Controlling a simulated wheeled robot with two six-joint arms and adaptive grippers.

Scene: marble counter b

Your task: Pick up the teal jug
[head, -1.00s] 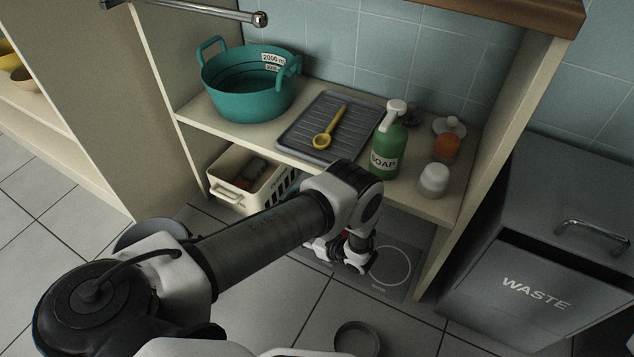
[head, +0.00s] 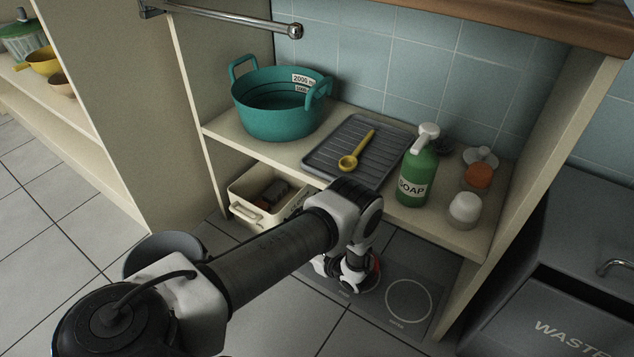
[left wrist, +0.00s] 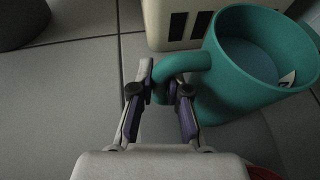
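The teal jug (left wrist: 222,90) stands low down in the left wrist view, upright, with a bit of white label inside. Its loop handle (left wrist: 181,64) points left towards my left gripper (left wrist: 162,86). The two fingers are drawn in on either side of the handle and appear to press on it. In the head view my left arm reaches down in front of the shelf unit; the fingers and the jug are hidden behind it. My right gripper is not in view.
A two-handled teal pot (head: 272,124), a grey ribbed tray (head: 330,156) with a yellow spoon (head: 350,160), a green soap bottle (head: 418,170) and small jars stand on the shelf above. A cream basket (head: 243,208) stands beneath. A dark panel with a pale ring (head: 408,300) lies right of my wrist.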

